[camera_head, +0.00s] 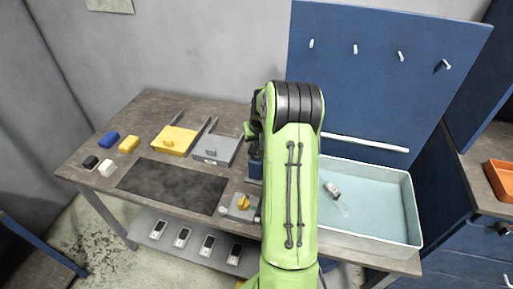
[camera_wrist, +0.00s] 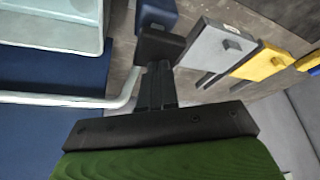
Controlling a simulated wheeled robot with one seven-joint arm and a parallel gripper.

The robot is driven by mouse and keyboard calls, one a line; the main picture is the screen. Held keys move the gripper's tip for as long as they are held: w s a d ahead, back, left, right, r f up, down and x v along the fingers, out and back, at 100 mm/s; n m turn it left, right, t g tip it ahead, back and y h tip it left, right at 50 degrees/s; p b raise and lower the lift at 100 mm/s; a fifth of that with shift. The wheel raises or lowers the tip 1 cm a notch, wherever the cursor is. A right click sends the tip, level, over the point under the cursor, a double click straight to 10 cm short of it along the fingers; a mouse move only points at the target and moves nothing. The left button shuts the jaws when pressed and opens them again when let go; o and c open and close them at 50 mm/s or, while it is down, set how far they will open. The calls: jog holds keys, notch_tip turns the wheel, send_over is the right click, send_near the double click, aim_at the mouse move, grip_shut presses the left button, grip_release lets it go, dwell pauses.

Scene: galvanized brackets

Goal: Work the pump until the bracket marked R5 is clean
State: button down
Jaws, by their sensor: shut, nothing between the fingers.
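My gripper (camera_wrist: 157,75) is shut and empty in the wrist view, its fingertips close to a dark block-shaped top and a blue block (camera_wrist: 157,14); I cannot tell whether they touch. In the head view my green arm hides my gripper. A dark blue part (camera_head: 256,168) shows just left of the arm there; it may be the pump. A pale basin (camera_head: 408,200) stands right of the arm, and its rim shows in the wrist view (camera_wrist: 40,45). A small grey-white bracket (camera_head: 333,189) lies in the basin. I cannot read an R5 mark.
A grey block with bars (camera_head: 213,150) and a yellow one (camera_head: 172,139) stand at the table's back. A blue pegboard (camera_head: 385,85) rises behind the basin.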

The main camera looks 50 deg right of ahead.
jog(key=shift+f+b, duration=1.25)
jog(key=shift+f, duration=0.5)
jog(key=shift+r, duration=0.1)
jog(key=shift+r+p, duration=1.25)
jog(key=shift+r, duration=0.65)
notch_tip(320, 180, up, 6)
jog(key=p, duration=0.3)
jog(key=shift+p, duration=0.4)
